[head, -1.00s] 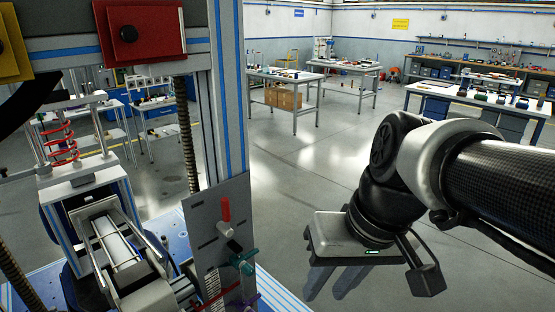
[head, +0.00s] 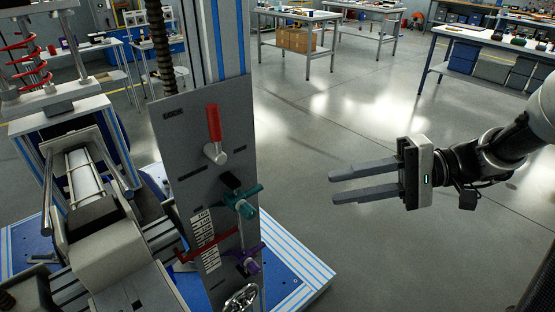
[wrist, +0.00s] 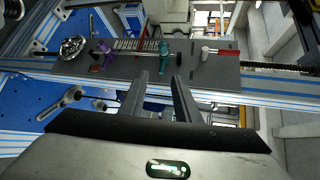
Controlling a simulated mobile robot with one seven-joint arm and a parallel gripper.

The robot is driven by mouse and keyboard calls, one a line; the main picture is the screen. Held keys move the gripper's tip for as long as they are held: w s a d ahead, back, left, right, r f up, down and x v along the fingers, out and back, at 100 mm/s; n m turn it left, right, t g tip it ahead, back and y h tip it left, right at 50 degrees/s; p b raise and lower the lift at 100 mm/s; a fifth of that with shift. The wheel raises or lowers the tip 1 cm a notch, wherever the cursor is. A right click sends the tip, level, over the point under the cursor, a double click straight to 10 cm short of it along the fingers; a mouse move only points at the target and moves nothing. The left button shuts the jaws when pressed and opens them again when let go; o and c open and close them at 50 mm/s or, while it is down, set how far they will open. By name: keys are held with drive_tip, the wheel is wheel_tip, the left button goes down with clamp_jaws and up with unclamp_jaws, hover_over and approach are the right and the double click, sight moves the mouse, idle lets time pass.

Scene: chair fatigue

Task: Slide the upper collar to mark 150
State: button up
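The teal collar (head: 240,202) sits on the grey panel above the purple collar (head: 248,262). The teal collar also shows in the wrist view (wrist: 164,50), as does the purple one (wrist: 104,55). A white scale strip (head: 204,236) with small labels, too small to read surely, lies left of the collars. My gripper (head: 332,187) is open and empty, right of the panel and apart from it, with its fingers pointing left towards it. In the wrist view its fingertips (wrist: 160,77) appear just below the teal collar, with a clear gap between them.
A red-handled lever (head: 213,128) is above the teal collar. A red bar (head: 207,246) crosses the scale. A metal handwheel (head: 241,298) is at the panel's bottom. The floor right of the blue base (head: 308,275) is clear; benches stand far behind.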

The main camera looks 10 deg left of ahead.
sight(257, 191)
drive_tip(key=shift+t+y, duration=0.4)
drive_tip(key=shift+y, duration=0.3)
drive_tip(key=a+f+b, duration=0.1)
drive_tip(key=a, duration=0.4)
drive_tip(key=a+f+b, duration=0.1)
drive_tip(key=a, duration=0.4)
drive_tip(key=a+f, duration=0.1)
drive_tip(key=a, duration=0.5)
drive_tip(key=shift+f+b, duration=0.25)
drive_tip(key=shift+b, duration=0.15)
clamp_jaws()
